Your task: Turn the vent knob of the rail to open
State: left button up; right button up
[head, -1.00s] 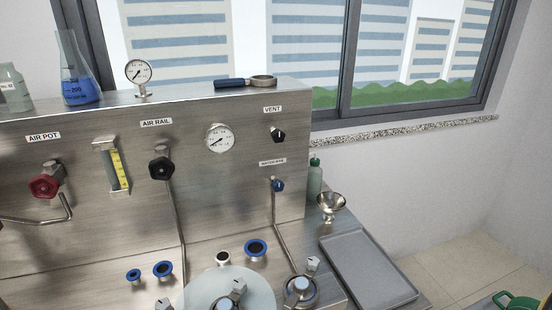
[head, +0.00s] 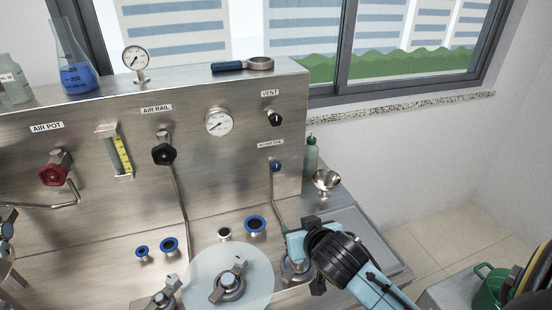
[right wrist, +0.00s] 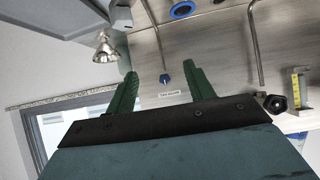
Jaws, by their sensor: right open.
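The vent knob (head: 274,118) is a small black knob under the VENT label (head: 270,94), at the upper right of the steel panel (head: 230,165). Its exact turn is too small to read. My right gripper (head: 303,252) is in front of the panel's lower right, well below the vent knob and apart from it. In the right wrist view its two green fingers (right wrist: 161,74) are spread, with nothing between them. I cannot make out the vent knob in that view.
A small blue knob (head: 276,166) sits below the vent knob. The black air rail knob (head: 163,149) and a gauge (head: 219,122) are to the left. A green bottle (head: 311,154), a metal funnel (head: 326,181) and a grey tray (head: 385,255) stand at the right.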

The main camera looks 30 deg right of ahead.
aim_at(277, 121)
jog(key=w+d+r+m+t+h, duration=0.1)
jog(key=w+d+r+m+t, duration=0.15)
jog(key=w+r, duration=0.45)
jog(key=w+d+r+m+t, duration=0.1)
jog(key=w+d+r+t, duration=0.3)
jog(key=r, duration=0.4)
jog(key=shift+n+t, duration=0.25)
jog(key=x, duration=0.4)
jog(key=p+x, duration=0.1)
jog(key=x, duration=0.4)
jog(key=p+x, duration=0.1)
jog(key=x, duration=0.4)
jog(key=shift+a, duration=0.4)
jog(key=shift+c, duration=0.4)
jog(key=c, duration=0.9)
